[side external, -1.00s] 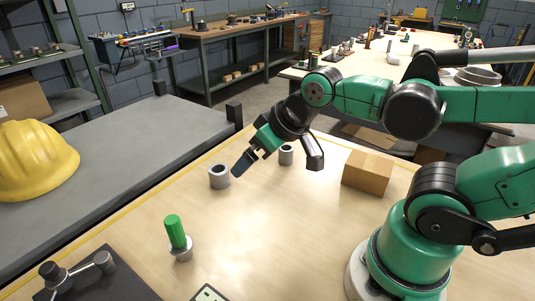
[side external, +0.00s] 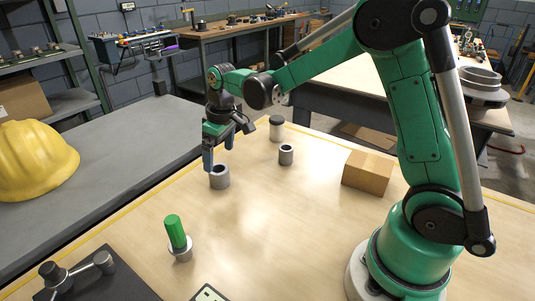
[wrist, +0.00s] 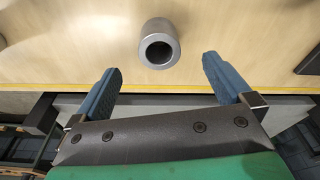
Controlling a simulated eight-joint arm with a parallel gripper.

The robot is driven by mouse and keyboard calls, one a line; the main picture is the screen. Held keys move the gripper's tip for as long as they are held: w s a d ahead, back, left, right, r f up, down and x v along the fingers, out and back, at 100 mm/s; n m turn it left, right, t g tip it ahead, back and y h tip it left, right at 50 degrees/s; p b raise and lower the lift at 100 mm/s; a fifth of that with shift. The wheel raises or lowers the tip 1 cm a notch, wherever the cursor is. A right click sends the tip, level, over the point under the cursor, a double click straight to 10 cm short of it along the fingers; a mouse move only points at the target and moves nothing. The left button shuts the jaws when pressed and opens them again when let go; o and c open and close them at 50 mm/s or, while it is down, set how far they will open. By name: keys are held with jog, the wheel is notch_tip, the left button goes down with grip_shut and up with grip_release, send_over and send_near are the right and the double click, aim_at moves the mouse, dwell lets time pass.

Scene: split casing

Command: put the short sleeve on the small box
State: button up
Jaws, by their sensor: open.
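A grey hollow sleeve (side external: 219,178) stands upright on the wooden table. A narrower grey sleeve (side external: 286,155) stands behind it to the right, and a grey cylinder with a dark top (side external: 277,130) stands farther back. I cannot tell for certain which one is the short sleeve. A plain cardboard box (side external: 367,172) rests on the table at the right. My gripper (side external: 218,156) is open and points down just above the nearest sleeve. In the wrist view my gripper (wrist: 161,66) has its blue fingers apart, with one sleeve (wrist: 160,45) just beyond their tips, between their lines.
A green peg in a grey ring (side external: 177,235) stands at the front left. A dark plate with a handle (side external: 90,275) lies at the lower left. A grey bench (side external: 110,150) with a yellow helmet (side external: 35,160) borders the table. The table's middle is clear.

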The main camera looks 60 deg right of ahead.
aim_at(219, 170)
jog(key=shift+w+f, duration=0.15)
jog(key=shift+f, duration=0.8)
jog(key=shift+w+f, duration=0.2)
jog(key=shift+f, duration=0.8)
jog(key=shift+w+f, duration=0.15)
jog(key=shift+f, duration=0.8)
jog(key=shift+c, duration=0.2)
grip_shut()
jog(key=shift+r, duration=0.1)
